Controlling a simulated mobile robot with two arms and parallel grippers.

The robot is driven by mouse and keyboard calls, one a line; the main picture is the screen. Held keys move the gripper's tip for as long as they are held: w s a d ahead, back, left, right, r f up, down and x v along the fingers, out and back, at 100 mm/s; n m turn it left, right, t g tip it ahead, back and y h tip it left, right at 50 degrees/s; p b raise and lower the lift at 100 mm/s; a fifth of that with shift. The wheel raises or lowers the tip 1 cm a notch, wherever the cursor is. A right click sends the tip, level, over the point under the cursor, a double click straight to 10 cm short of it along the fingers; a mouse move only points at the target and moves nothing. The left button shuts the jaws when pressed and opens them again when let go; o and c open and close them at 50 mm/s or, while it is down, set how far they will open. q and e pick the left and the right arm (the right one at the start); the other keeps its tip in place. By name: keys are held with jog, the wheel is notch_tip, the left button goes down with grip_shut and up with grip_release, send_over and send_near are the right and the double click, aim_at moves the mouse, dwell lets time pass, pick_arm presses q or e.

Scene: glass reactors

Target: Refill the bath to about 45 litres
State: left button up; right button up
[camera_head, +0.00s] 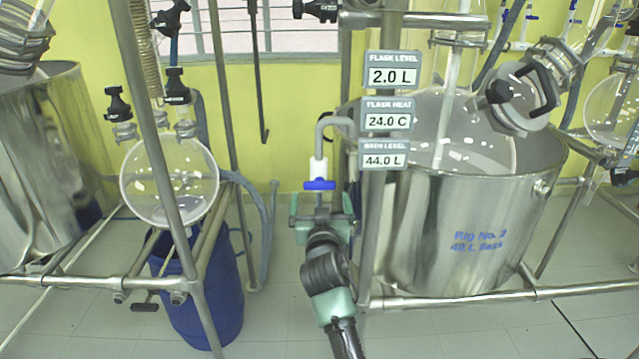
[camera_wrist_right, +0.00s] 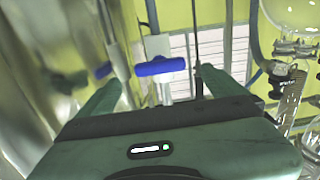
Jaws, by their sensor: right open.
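The steel bath (camera_head: 450,235) of Rig No. 2 stands at the right in the head view. A glass flask sits in it. The bath level display (camera_head: 384,160) reads 44.0 L. A bent pipe with a blue-handled valve (camera_head: 319,184) stands at the bath's left side. The blue handle lies crosswise to the pipe. My right gripper (camera_head: 321,205) is just below the handle. In the right wrist view the blue handle (camera_wrist_right: 160,67) shows between the two open fingers (camera_wrist_right: 160,88), apart from both. My left gripper is not in view.
Metal frame posts stand close right of my right gripper. A blue drum (camera_head: 205,300) and a round glass flask (camera_head: 168,180) are at the left.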

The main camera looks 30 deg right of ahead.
aim_at(320, 188)
jog(key=p+x, duration=0.1)
jog(key=x, duration=0.6)
jog(key=shift+w+d, duration=0.15)
jog(key=c, duration=1.4)
